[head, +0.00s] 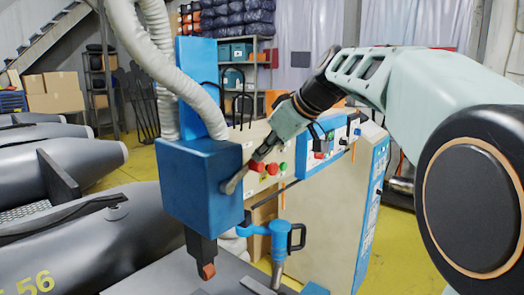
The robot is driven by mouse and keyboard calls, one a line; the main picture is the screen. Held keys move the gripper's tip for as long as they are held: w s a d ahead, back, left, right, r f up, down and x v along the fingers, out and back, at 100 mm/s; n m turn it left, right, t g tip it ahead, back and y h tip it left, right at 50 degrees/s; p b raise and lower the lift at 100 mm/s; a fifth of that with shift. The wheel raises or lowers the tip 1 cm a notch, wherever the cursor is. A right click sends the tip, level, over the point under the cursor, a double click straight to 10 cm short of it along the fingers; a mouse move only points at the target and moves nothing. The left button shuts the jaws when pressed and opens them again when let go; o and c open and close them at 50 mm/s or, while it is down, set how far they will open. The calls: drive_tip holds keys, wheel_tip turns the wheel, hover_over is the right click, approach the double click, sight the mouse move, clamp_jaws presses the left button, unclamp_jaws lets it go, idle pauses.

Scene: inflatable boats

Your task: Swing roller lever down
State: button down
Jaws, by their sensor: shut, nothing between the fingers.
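A blue machine head (200,185) hangs in the middle of the head view. A short grey lever (234,183) sits on its right side and slants up to the right; it looks like the roller lever. My gripper (262,153) reaches in from the right, and its dark fingers are shut at the lever's upper end. They appear to touch or nearly touch it; the exact contact is too small to tell. Below the head, a dark holder ends in a small copper-coloured tip (207,271).
A control cabinet with red and green buttons (283,167) stands behind my gripper. A blue clamp-like tool (278,238) is below it. Grey hoses (165,65) run above the head. Grey inflatable boats (60,165) lie at left, with yellow floor (140,160) beyond.

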drive_tip(key=shift+w+d+f+g, duration=0.1)
drive_tip(key=shift+f+g, duration=0.05)
drive_tip(key=shift+g, duration=0.15)
wheel_tip(320, 180, down, 10)
drive_tip(key=w+d+m+g+y+p, duration=0.1)
drive_tip(key=w+m+g+y+p, duration=0.1)
drive_tip(key=m+g+y+p, duration=0.1)
drive_tip(key=shift+d+m+g+y, duration=0.3)
drive_tip(key=shift+m+g+y, duration=0.5)
drive_tip(key=shift+g+y, duration=0.45)
drive_tip(key=shift+f, duration=0.1)
